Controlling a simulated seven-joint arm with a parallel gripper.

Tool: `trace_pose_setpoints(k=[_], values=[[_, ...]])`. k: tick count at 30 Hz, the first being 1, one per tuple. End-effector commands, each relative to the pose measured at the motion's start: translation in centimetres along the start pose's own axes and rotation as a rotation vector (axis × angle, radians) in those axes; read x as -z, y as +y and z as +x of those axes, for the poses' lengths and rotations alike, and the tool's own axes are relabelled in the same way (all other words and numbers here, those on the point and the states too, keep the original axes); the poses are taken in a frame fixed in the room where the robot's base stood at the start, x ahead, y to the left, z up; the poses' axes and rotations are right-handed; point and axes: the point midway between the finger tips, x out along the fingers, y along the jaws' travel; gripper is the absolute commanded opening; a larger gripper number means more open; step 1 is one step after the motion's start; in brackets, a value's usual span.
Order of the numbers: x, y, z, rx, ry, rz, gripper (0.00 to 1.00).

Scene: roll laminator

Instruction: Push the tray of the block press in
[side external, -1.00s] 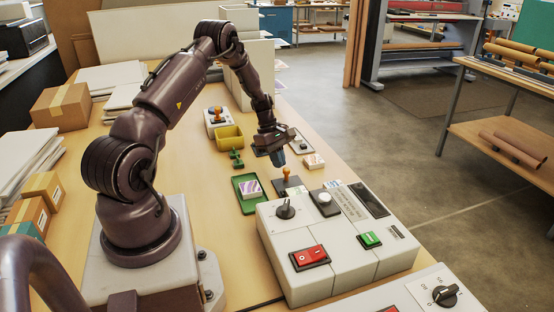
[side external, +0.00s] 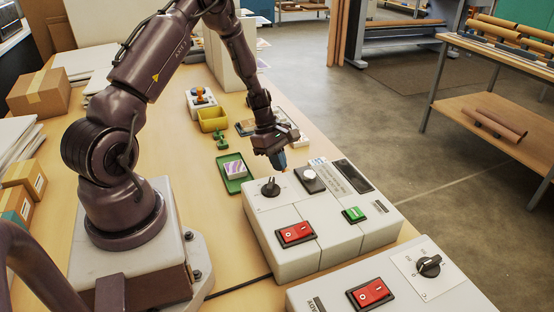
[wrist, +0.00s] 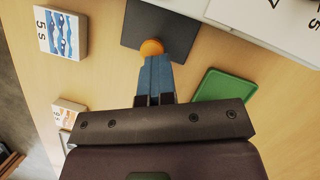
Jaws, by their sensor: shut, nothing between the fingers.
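A dark flat tray with an orange ball knob (wrist: 151,47) lies at the top of the wrist view, beside the pale casing (wrist: 230,8) of what looks like the block press. In the side view the press (side external: 320,222) is a grey box with a dial, a red switch and a green switch. My gripper (wrist: 157,62) is shut and empty. Its blue fingertips reach the knob in the wrist view; whether they touch it I cannot tell. In the side view my gripper (side external: 280,163) is low at the press's far side and hides the knob and tray.
A green tray (side external: 243,184) with a striped block lies left of my gripper. A wave-printed block (wrist: 67,35) and another printed block (wrist: 63,112) lie on the other side. A yellow bin (side external: 212,122) stands further back. A second switch box (side external: 410,295) is in front.

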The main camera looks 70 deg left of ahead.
Motion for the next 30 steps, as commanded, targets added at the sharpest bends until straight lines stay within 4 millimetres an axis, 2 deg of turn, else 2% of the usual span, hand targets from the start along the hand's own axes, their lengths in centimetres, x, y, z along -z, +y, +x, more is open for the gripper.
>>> trace_pose_setpoints(k=[7,12,21,28,30], values=[[1.1,-0.2,-0.1,0.004,0.005,-0.007,0.00],[4.0,-0.2,-1.3,0.002,0.003,-0.008,0.00],[3.8,0.1,-8.3,-0.003,0.002,0.001,0.00],[3.8,0.0,-11.1,-0.001,0.001,0.000,0.00],[4.4,0.4,-11.7,-0.002,0.001,-0.002,0.00]])
